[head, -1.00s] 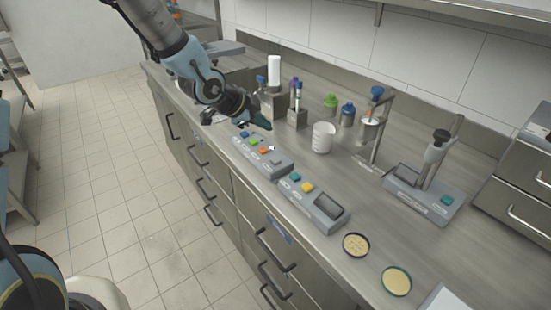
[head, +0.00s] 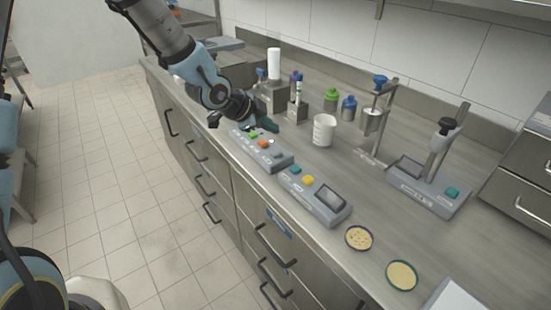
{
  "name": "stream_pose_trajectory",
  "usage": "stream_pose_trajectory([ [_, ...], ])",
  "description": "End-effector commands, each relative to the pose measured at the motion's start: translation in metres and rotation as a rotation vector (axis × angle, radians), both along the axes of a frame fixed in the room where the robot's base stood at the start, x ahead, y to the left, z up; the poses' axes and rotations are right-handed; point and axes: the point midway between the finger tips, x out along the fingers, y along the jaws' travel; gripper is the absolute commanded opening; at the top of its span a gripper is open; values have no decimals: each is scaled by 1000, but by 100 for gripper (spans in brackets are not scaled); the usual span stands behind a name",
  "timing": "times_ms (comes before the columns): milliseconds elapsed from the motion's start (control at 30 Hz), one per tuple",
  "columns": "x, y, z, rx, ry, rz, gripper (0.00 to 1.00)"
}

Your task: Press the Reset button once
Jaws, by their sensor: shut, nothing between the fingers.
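A grey button panel (head: 283,166) lies near the counter's front edge. It carries a green button (head: 253,134), an orange button (head: 263,143), a grey button (head: 277,155) and a bluish one partly hidden by my gripper. A second grey panel (head: 322,215) with a screen has a teal button (head: 296,170) and a yellow button (head: 308,180). The labels are too small to read, so I cannot tell which button is Reset. My gripper (head: 270,125) is shut and empty, with dark green fingertips close above the first panel's far side. I cannot tell whether it touches anything.
A white beaker (head: 324,130) stands right of my gripper. Behind are a green-capped bottle (head: 331,99), a blue-capped bottle (head: 348,110) and a metal stand (head: 381,130). A grey device (head: 428,188) stands at right. Two round dishes (head: 359,238) (head: 402,276) lie nearer.

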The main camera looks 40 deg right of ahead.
Motion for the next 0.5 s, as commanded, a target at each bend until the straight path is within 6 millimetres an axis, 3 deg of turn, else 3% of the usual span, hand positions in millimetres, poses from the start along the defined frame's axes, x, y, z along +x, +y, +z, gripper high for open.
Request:
stream_pose_trajectory([
  [33, 0, 0, -14, 1, 1, -1, 0],
  [200, 0, 0, -38, 1, 0, 1, 0],
  [500, 0, 0, -50, -1, 0, 1, 0],
])
